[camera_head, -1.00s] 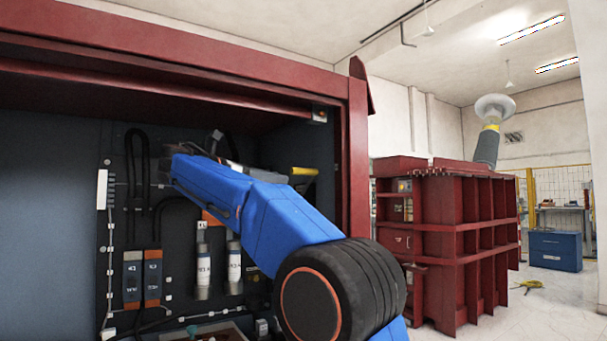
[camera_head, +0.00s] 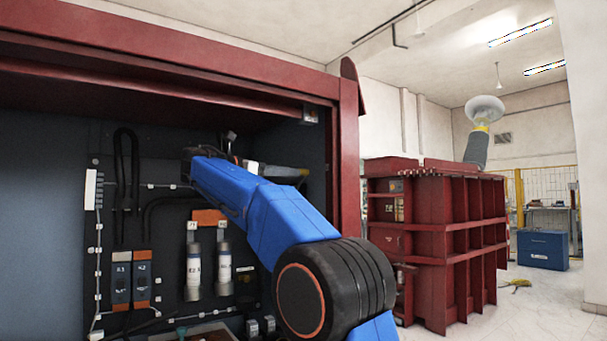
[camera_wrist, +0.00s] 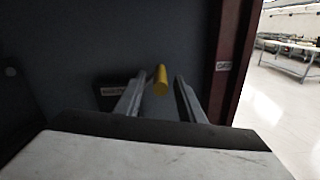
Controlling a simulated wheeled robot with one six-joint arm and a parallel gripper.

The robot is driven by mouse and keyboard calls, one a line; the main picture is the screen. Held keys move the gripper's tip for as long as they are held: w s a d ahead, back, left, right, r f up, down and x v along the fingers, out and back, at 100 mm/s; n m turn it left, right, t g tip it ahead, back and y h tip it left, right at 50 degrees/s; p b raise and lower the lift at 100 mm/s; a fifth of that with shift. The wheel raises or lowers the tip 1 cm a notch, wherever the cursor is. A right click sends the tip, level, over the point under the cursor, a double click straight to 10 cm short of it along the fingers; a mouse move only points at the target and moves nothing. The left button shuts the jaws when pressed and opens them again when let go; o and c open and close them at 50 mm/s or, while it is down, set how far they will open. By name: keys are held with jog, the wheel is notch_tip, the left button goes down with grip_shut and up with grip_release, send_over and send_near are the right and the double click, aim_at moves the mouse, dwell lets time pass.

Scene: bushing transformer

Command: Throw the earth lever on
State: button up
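The earth lever's yellow handle (camera_wrist: 161,82) shows in the wrist view between the two grey fingers of my gripper (camera_wrist: 159,80). A gap shows on each side of the handle, so the fingers are open and not clamped on it. I cannot tell how deep the handle sits between them.
The red cabinet frame (camera_head: 347,150) stands close to the right of my arm. Fuse-like cylinders (camera_head: 193,270) and switch blocks (camera_head: 121,280) are on the back panel. A large red transformer tank (camera_head: 435,230) stands further right, with open floor beyond.

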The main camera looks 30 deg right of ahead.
aim_at(305, 172)
jog(key=d, duration=0.6)
jog(key=shift+w+d, duration=0.1)
jog(key=shift+d, duration=0.25)
grip_shut()
